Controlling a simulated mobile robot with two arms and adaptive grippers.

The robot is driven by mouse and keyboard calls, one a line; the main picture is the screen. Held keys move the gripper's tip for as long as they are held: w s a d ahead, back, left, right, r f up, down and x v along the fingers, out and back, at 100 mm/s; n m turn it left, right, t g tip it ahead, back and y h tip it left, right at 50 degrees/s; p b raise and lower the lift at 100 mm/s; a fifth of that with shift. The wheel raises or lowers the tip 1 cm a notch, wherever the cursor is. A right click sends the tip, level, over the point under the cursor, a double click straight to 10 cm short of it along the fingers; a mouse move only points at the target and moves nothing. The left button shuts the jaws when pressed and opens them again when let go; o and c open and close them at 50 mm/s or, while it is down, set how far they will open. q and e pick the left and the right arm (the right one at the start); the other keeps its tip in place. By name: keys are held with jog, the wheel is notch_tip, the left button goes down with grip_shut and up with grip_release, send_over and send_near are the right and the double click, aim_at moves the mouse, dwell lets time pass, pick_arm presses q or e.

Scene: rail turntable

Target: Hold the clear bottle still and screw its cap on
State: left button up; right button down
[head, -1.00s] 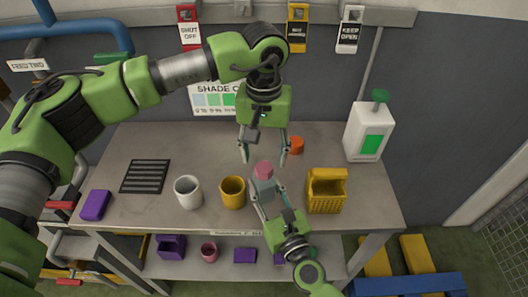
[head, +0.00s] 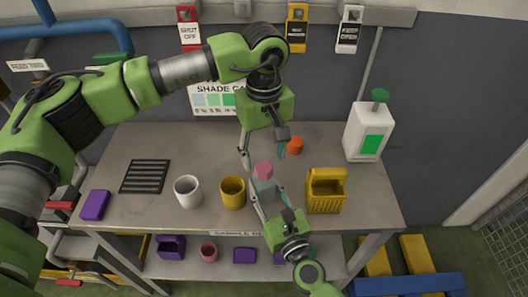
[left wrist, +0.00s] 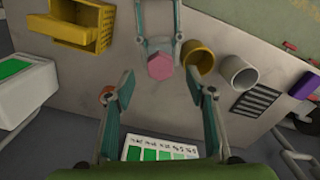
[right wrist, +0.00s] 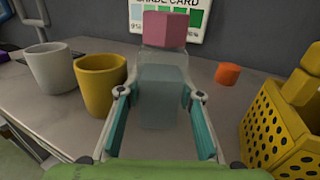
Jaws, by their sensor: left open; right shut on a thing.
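The clear bottle (right wrist: 165,92) stands upright with a pink cap (right wrist: 165,28) on its top; I cannot tell how tightly the cap sits. My right gripper (right wrist: 164,95) is shut on the bottle's sides, one finger on each side. The cap also shows in the head view (head: 263,170), above the right gripper (head: 266,200). My left gripper (head: 263,156) points down, open and empty, just behind and above the cap. In the left wrist view the cap (left wrist: 161,66) lies between the spread fingers (left wrist: 160,82), with no finger seen touching it.
A yellow mug (head: 232,192) and a white mug (head: 187,191) stand left of the bottle. A yellow basket (head: 325,198) stands to the right. An orange piece (head: 295,146) lies behind, near a white jug (head: 368,132). A black grille (head: 145,176) and purple block (head: 95,205) are farther left.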

aim_at(264, 167)
pick_arm(q)
jog(key=shift+f, duration=1.95)
jog(key=c, duration=1.4)
jog(key=m, duration=0.6)
jog(key=m, duration=0.6)
jog(key=o, duration=1.3)
